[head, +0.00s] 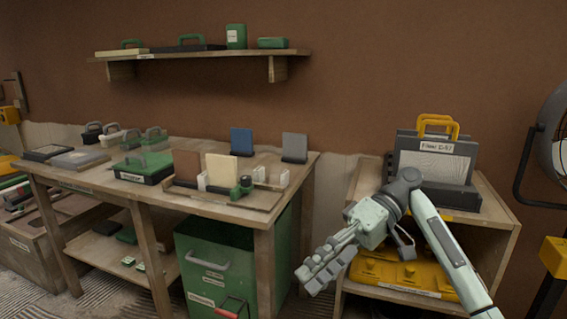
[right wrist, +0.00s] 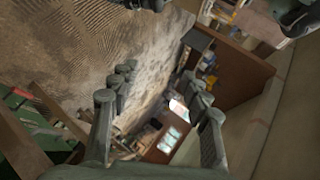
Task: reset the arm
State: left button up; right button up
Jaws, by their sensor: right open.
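My right arm (head: 445,250) comes in from the lower right in the head view and bends at a dark grey joint. My right gripper (head: 318,268) hangs in the air, pointing down and left, between the workbench and the wooden cabinet. In the right wrist view, the two fingers of my right gripper (right wrist: 160,95) stand apart with nothing between them. Beyond them are patterned floor and blurred furniture. My left gripper is not in view.
The workbench (head: 205,203) on the left holds cases, boards and panels. A green bin (head: 213,270) stands under it. The wooden cabinet (head: 502,213) at the right holds a grey case with yellow handles (head: 435,150) and a yellow case (head: 400,272). A wall shelf (head: 200,54) is above.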

jog(key=d+f+m+t+y, duration=0.1)
jog(key=d+f+m+y, duration=0.1)
jog(key=d+f+m, duration=0.35)
jog(key=w+d+f+m+t+h, duration=0.3)
jog(key=w+d+f+t+h, duration=0.4)
jog(key=w+d+f+t, duration=0.5)
jog(key=w+d+r+t+h, duration=0.2)
jog(key=w+d+h, duration=0.3)
jog(key=w+d, duration=0.3)
jog(key=w+d+r+t+h, duration=0.2)
jog(key=w+d+h, duration=0.3)
jog(key=d, duration=0.5)
jog(key=s+a+f+n+g+y, duration=0.15)
jog(key=s+a+f, duration=0.25)
jog(key=s+f, duration=0.6)
jog(key=s+a+f+g, duration=0.25)
jog(key=s+f, duration=0.45)
jog(key=f, duration=0.5)
jog(key=s+a+f+g, duration=0.1)
jog(key=s+f, duration=0.3)
jog(key=s, duration=0.5)
jog(key=s+a+f+g+y, duration=0.1)
jog(key=s+a+f, duration=0.3)
jog(key=s, duration=0.6)
jog(key=s+a+f+g, duration=0.2)
jog(key=s+f, duration=0.4)
jog(key=s, duration=0.4)
jog(key=shift+s+a, duration=0.15)
jog(key=shift+a, duration=0.05)
jog(key=shift+y, duration=0.25)
